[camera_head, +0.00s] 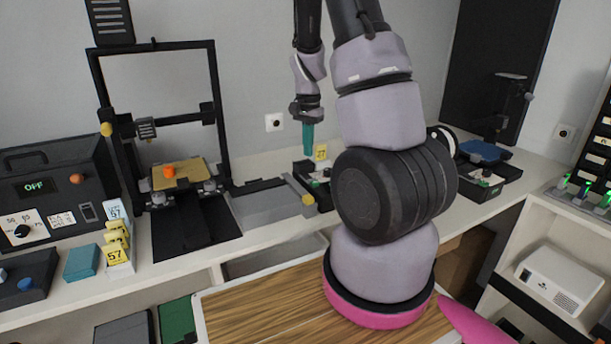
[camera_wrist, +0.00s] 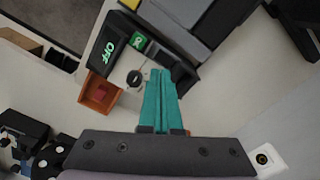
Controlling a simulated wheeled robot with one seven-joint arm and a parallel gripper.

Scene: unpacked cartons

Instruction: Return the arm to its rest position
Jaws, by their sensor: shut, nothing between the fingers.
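My arm rises from a wooden top in the middle of the head view, and its forearm bends over toward the back bench. My gripper (camera_head: 308,139) hangs pointing down above the bench, near a small black device. Its teal fingers are together, with nothing seen between them. In the wrist view my gripper (camera_wrist: 160,75) shows as two teal fingers side by side, reaching toward a black device (camera_wrist: 120,48) with an "OFF" display. Whether the fingertips touch it I cannot tell.
A 3D printer (camera_head: 180,175) with an orange piece stands at the left back. A black control box (camera_head: 55,190) reading "OFF" is further left. In the wrist view an orange open box (camera_wrist: 99,94) is left of the fingers. A white projector (camera_head: 560,280) sits on the right shelf.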

